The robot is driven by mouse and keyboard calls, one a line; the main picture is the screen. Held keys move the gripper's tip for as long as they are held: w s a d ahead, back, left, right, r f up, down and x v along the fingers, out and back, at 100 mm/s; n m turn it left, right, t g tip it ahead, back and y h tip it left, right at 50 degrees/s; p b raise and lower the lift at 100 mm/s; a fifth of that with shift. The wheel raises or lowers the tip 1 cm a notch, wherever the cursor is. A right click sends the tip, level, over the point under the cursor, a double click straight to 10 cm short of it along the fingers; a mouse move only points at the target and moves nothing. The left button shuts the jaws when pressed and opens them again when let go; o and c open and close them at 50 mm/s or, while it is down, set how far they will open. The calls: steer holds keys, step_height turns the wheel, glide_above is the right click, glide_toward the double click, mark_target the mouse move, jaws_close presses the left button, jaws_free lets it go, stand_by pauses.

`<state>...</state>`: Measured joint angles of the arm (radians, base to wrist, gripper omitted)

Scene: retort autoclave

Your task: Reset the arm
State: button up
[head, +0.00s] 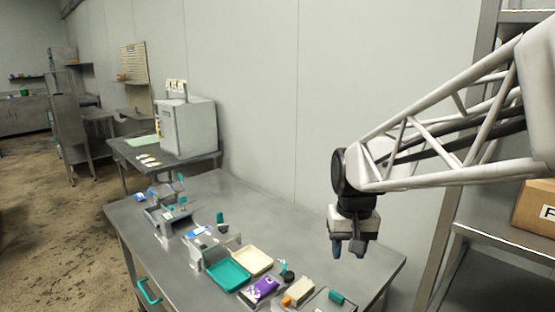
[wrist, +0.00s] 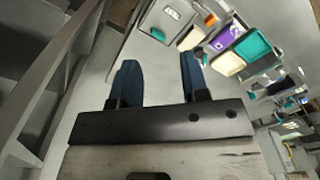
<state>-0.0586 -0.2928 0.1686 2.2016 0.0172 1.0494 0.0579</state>
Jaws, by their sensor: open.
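My gripper (head: 348,248) hangs from the end of my arm, pointing down, above the right part of the metal table (head: 375,262). In the wrist view its two blue fingers (wrist: 160,82) stand apart with nothing between them. The gripper is open and empty, and touches nothing that I can see.
On the table are a green tray (head: 228,275), a cream tray (head: 254,259), a purple box (head: 260,290) and several metal fixtures. A shelf rack with a cardboard box (head: 536,208) stands at the right. A grey machine (head: 188,126) stands on a table farther back. The wall is behind.

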steer(key=s+d+t, duration=0.1)
steer(key=s, duration=0.8)
steer(key=s+d+f+t, duration=0.1)
steer(key=s+d, duration=0.1)
steer(key=s, duration=0.7)
steer(key=shift+s+d+f, duration=0.15)
steer(key=shift+s+d, duration=0.1)
